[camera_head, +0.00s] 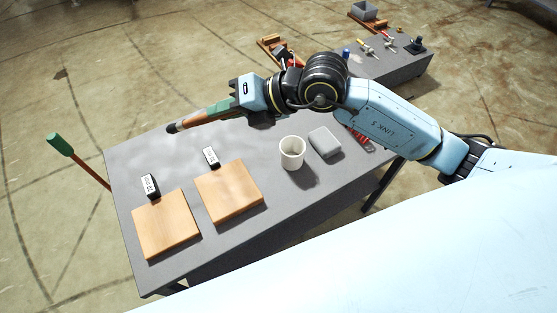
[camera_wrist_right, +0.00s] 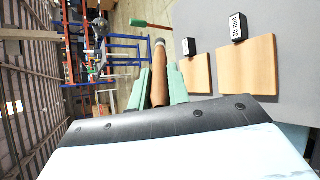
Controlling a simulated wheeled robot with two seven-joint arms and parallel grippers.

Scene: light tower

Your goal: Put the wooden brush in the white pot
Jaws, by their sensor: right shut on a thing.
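The wooden brush (camera_head: 205,112) is a brown stick with a dark grey tip. My right gripper (camera_head: 236,104) is shut on it and holds it raised above the far left part of the table, with its tip to the left. In the right wrist view the brush (camera_wrist_right: 159,75) lies between the two green fingers of the gripper (camera_wrist_right: 160,86). The white pot (camera_head: 292,152) stands upright on the table, below and to the right of the gripper, and looks empty. My left gripper is not in view.
Two wooden boards (camera_head: 166,222) (camera_head: 229,192) with small black labelled blocks lie on the grey table (camera_head: 140,158). A grey-white box (camera_head: 325,142) stands right of the pot. A green-ended pole (camera_head: 61,145) rises at the left. A second table (camera_head: 392,70) with tools is behind.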

